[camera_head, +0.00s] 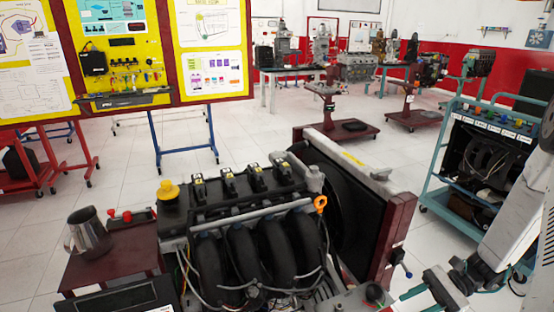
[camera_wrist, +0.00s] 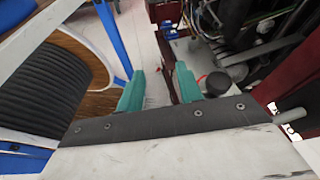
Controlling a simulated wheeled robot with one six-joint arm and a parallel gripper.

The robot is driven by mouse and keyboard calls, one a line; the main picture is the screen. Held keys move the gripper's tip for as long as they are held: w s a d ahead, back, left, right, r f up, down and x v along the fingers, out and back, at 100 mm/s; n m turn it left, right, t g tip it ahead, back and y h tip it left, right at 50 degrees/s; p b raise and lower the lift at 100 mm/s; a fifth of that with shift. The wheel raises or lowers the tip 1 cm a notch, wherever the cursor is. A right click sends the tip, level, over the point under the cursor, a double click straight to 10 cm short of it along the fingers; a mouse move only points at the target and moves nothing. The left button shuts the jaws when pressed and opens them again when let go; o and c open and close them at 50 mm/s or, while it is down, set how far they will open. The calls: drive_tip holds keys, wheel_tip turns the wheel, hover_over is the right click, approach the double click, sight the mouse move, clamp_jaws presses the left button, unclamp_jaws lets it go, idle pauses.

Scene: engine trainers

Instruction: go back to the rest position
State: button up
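My gripper (camera_wrist: 160,88) shows in the wrist view with its two teal fingers spread apart and nothing held between them. White floor and part of a dark red frame show beyond the fingertips. In the head view, a pale link of my arm (camera_head: 528,215) comes in at the right edge; I cannot clearly make out the fingers there. The engine (camera_head: 255,235) stands in the lower middle of the head view, and part of it (camera_wrist: 265,35) shows at the upper right of the wrist view.
A metal jug (camera_head: 88,235) stands on a dark red surface left of the engine. A radiator in a dark red frame (camera_head: 402,225) stands on its right. A teal cart (camera_head: 437,200) stands at right. In the wrist view, a dark ribbed object (camera_wrist: 40,90) is at left. Open floor lies behind.

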drive_tip(key=s+a+r+n+t+h, duration=0.1)
drive_tip(key=s+a+r+n+h, duration=0.2)
drive_tip(key=r, duration=0.7)
drive_tip(key=s+a+r+n+t+h, duration=0.1)
drive_tip(key=s+a+r+n+h, duration=0.2)
drive_tip(key=s+r+n+h, duration=0.3)
drive_tip(key=s+a+r+n+t+h, duration=0.1)
drive_tip(key=s+a+r+n+h, duration=0.2)
drive_tip(key=r, duration=1.1)
drive_tip(key=s+n+h, duration=0.2)
drive_tip(key=shift+a+n+t, duration=0.25)
drive_tip(key=shift+n+t, duration=0.05)
drive_tip(key=shift+s, duration=0.15)
